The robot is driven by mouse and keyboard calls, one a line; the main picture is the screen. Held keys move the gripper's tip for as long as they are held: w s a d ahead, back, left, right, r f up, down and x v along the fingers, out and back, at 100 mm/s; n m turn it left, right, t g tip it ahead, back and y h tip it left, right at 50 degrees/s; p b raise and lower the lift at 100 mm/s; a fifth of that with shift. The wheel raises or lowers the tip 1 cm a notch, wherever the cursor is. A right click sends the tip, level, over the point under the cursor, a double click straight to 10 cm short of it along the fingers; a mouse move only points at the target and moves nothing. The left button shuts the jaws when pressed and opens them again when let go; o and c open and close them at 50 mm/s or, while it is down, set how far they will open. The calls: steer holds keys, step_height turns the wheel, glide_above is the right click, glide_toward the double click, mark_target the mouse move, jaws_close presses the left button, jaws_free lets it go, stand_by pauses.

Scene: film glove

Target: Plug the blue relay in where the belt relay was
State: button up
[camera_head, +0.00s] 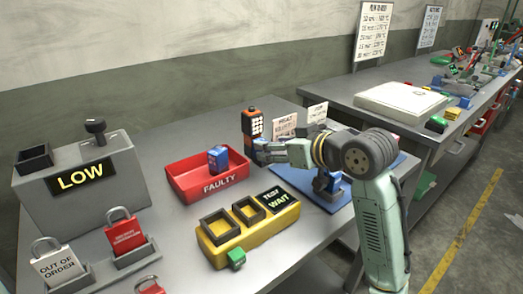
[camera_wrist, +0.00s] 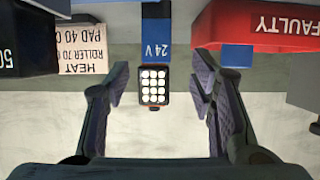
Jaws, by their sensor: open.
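A blue block marked 24 V (camera_wrist: 155,38) is seen upside down in the wrist view, between my jaws but towards the picture's top. My gripper (camera_head: 262,152) hides it in the head view. My gripper's fingers (camera_wrist: 162,82) are apart with nothing pinched between them. Another blue block (camera_head: 218,158) stands in the red FAULTY tray (camera_head: 207,185); it also shows in the wrist view (camera_wrist: 237,55). I cannot tell the relay's empty socket.
An orange and black keypad handset (camera_head: 252,123) stands just behind my gripper. A yellow tester (camera_head: 238,235) reads WAIT, with a green block (camera_head: 237,258) beside it. Paper cards (camera_head: 285,125) stand to the right. A grey box reading LOW (camera_head: 80,185) and padlocks are at left.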

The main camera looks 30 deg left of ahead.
mark_target(266, 167)
steer(key=p+x, duration=0.1)
steer(key=x, duration=0.3)
steer(key=shift+w, duration=0.25)
steer(key=shift+c, duration=0.4)
jaws_close()
